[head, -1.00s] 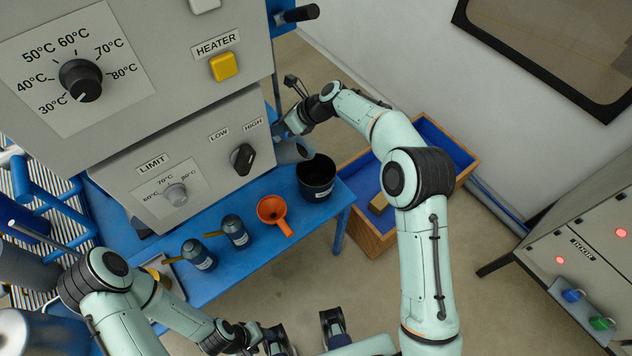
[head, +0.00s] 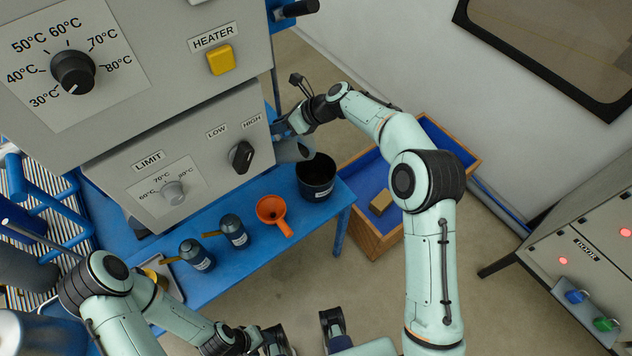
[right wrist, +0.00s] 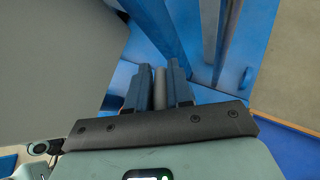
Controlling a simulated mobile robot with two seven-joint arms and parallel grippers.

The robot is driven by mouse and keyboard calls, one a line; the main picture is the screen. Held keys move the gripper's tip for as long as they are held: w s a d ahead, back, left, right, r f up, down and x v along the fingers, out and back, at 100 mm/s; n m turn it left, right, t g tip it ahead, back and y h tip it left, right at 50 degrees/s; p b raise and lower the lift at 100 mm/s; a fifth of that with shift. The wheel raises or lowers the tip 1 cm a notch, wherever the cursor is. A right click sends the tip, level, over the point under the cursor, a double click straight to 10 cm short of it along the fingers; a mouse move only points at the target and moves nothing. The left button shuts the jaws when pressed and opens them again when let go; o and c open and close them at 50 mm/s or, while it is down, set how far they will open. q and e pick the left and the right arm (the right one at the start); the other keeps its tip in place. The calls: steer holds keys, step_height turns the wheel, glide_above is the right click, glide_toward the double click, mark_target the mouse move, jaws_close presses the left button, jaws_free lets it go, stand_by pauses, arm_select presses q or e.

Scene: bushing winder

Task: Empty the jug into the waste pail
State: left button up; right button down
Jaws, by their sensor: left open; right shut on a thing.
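The grey jug (head: 288,151) is tilted on its side, its dark mouth facing right, above and beside the rim of the black waste pail (head: 315,183). The pail stands upright on the right end of the blue bench; I cannot make out any liquid. My right gripper (head: 281,129) is shut on the jug's handle, and the grey handle (right wrist: 160,88) shows between its fingers in the right wrist view (right wrist: 161,84). The jug's far side is hidden. My left gripper (head: 277,341) is open and empty at the bottom of the head view, away from the bench.
An orange funnel (head: 272,210) and two dark labelled bottles (head: 233,231) stand on the blue bench (head: 255,258) left of the pail. The grey control cabinet (head: 190,160) rises close behind. A wooden crate with a blue inside (head: 376,238) sits on the floor at right.

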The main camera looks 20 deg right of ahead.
stand_by(0.7)
steer(key=shift+d+y+b, duration=0.15)
steer(key=shift+y+b, duration=0.15)
steer(key=shift+b, duration=0.2)
steer(key=shift+s+r, duration=0.1)
steer(key=shift+d+t+b, duration=0.15)
steer(key=shift+t+b, duration=0.15)
steer(key=shift+b, duration=0.3)
steer(key=shift+s+y, duration=0.1)
steer(key=shift+y, duration=0.2)
